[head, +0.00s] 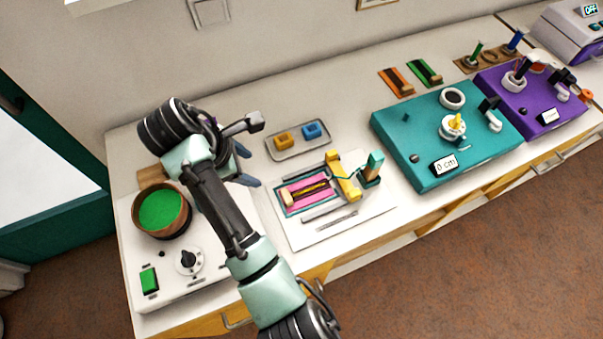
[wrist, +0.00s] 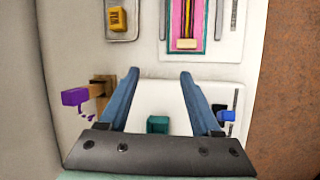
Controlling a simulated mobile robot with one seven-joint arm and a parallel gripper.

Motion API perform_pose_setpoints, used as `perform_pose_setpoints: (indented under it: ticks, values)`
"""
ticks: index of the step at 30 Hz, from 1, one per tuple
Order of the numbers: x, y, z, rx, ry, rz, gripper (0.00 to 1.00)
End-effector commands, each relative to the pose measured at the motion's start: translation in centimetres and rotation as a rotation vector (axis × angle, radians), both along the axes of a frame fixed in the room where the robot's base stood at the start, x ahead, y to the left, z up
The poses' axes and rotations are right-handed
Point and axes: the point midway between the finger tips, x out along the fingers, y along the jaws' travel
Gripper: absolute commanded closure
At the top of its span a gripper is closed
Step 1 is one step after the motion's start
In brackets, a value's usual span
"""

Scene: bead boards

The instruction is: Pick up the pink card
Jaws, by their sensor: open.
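The pink card (head: 290,199) lies flat in a teal-edged frame on a white board (head: 340,225), with a dark and yellow strip along its middle. In the wrist view the pink card (wrist: 176,22) shows at the top, cut off by the picture edge. My gripper (head: 247,166) is open and empty, above the counter to the left of the card. In the wrist view my gripper (wrist: 160,74) has its two blue fingers apart, with the card beyond their tips. Nothing is between the fingers.
A yellow clamp (head: 343,178) and a teal post (head: 373,168) stand at the card's right. A tray (head: 299,152) with yellow and blue blocks lies behind. A pot with green contents (head: 161,210) sits on a white unit at left. A teal machine (head: 410,165) stands right.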

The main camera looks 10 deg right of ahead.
Motion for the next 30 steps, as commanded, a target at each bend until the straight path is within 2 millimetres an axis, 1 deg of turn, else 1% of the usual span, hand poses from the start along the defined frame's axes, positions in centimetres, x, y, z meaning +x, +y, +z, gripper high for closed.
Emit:
perform_pose_setpoints:
  ticks: [1,4,8,18,21,26,30]
  values:
    - [-0.9,-0.4,1.0,-0.034,0.053,0.020,0.35]
    - [-2.1,-0.9,0.8,-0.078,0.127,0.052,0.35]
    - [-2.7,-1.4,0.1,-0.101,0.170,0.069,0.35]
    - [-2.1,-3.6,-5.4,-0.101,0.170,0.069,0.35]
    - [-1.9,-3.9,-6.4,-0.101,0.168,0.069,0.35]
    - [-1.8,-4.4,-7.2,-0.099,0.168,0.068,0.35]
    - [-1.8,-5.4,-9.0,-0.101,0.170,0.068,0.35]
